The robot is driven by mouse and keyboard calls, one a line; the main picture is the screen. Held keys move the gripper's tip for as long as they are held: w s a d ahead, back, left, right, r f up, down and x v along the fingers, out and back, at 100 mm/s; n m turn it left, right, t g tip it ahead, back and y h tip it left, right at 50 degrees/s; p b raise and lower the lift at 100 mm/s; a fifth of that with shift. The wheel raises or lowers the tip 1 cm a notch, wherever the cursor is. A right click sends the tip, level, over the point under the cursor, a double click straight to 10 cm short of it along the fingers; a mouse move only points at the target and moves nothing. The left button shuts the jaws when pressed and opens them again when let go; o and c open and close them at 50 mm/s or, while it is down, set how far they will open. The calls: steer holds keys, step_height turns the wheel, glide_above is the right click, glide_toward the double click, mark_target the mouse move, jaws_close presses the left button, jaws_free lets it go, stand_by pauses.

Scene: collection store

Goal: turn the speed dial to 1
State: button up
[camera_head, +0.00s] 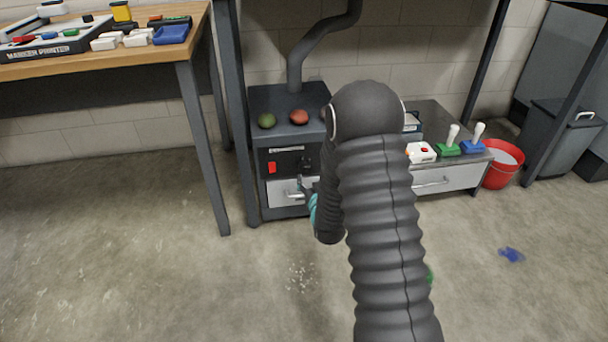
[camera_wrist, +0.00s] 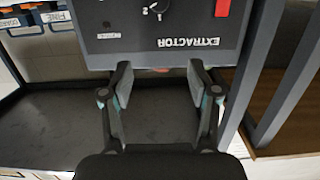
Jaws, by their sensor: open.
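The speed dial is a dark round knob (camera_head: 306,163) on the front panel of the dark extractor box (camera_head: 254,160). In the wrist view, which shows the panel upside down, the dial (camera_wrist: 153,9) is at the top edge, partly cut off, with small white marks around it. The "EXTRACTOR" lettering lies below it there. The dial's setting cannot be read. My gripper (camera_wrist: 160,76) is open, its fingertips spread before the panel, apart from the dial. In the head view my arm hides most of the gripper.
A red switch (camera_head: 271,167) is left of the dial. A green ball (camera_head: 266,121) and a red ball (camera_head: 299,117) sit on the box. The workbench (camera_head: 150,50) stands left. Joystick-like units (camera_head: 448,149) and a red bucket (camera_head: 503,165) are right. The left floor is clear.

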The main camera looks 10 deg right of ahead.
steer(key=t, duration=0.2)
glide_toward(304, 168)
steer(key=w+b, duration=0.1)
steer(key=w, duration=0.7)
steer(key=shift+w+r+b, duration=0.1)
steer(key=shift+w+b, duration=0.2)
steer(key=shift+w, duration=0.1)
steer(key=c, duration=1.2)
